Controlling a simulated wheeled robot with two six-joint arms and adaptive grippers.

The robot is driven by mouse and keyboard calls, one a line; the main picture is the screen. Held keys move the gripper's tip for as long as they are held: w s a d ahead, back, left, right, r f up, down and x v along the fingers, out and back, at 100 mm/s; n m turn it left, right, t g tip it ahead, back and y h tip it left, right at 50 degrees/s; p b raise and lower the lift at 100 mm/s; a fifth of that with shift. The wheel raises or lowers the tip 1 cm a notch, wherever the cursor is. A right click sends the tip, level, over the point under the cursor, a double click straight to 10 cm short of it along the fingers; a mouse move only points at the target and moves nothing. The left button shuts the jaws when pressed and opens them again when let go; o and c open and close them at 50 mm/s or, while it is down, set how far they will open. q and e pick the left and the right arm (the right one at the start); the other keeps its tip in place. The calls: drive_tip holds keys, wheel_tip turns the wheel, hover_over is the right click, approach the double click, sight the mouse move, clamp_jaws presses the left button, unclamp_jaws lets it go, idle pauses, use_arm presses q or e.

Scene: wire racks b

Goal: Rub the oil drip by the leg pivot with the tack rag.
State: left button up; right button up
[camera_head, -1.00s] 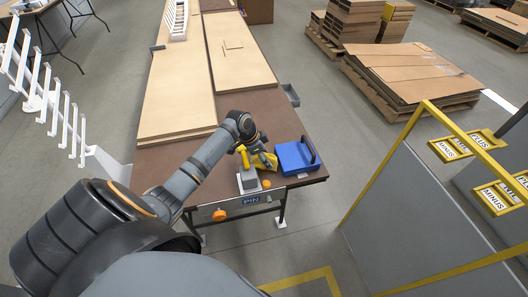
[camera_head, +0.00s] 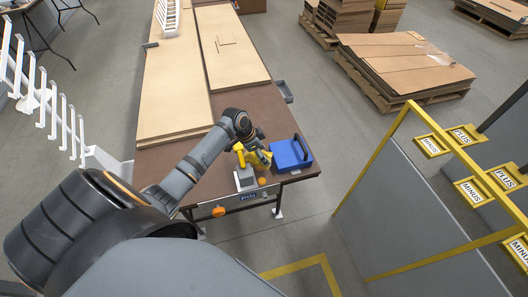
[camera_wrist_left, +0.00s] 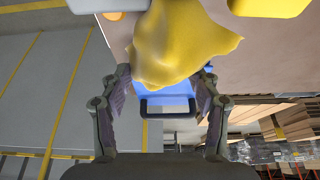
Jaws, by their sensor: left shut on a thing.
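The yellow tack rag (camera_head: 261,159) is in my left gripper (camera_head: 254,147), above the brown table's near end. In the left wrist view the rag (camera_wrist_left: 180,45) hangs between the fingers of the left gripper (camera_wrist_left: 162,88) and hides part of the table below. The table's near edge carries a sign plate (camera_head: 249,197) and an orange knob (camera_head: 219,212), with table legs below. I cannot make out the oil drip or tell which part is the leg pivot. My right gripper is not in view.
A grey block with a yellow top (camera_head: 244,179) stands close left of the rag. A blue box with a dark handle (camera_head: 291,155) sits close right. Long wooden boards (camera_head: 178,85) cover the table's far part. A yellow-framed grey panel (camera_head: 400,205) stands right.

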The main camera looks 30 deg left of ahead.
use_arm(q)
drive_tip(key=shift+s+d+r+p, duration=0.25)
drive_tip(key=shift+s+r+p, duration=0.35)
drive_tip(key=shift+s+r, duration=0.35)
clamp_jaws()
drive_tip(key=shift+s+d+r, duration=0.1)
drive_tip(key=shift+s+r, duration=0.05)
drive_tip(key=shift+r, duration=0.1)
drive_tip(key=shift+w, duration=0.35)
wheel_tip(320, 180, up, 3)
drive_tip(key=p, duration=0.3)
drive_tip(key=shift+w+f, duration=0.1)
drive_tip(key=shift+f, duration=0.1)
drive_tip(key=shift+r, duration=0.3)
drive_tip(key=shift+f, duration=0.15)
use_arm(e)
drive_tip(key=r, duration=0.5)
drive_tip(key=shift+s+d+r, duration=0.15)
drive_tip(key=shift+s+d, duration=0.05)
use_arm(q)
drive_tip(key=shift+f, duration=0.1)
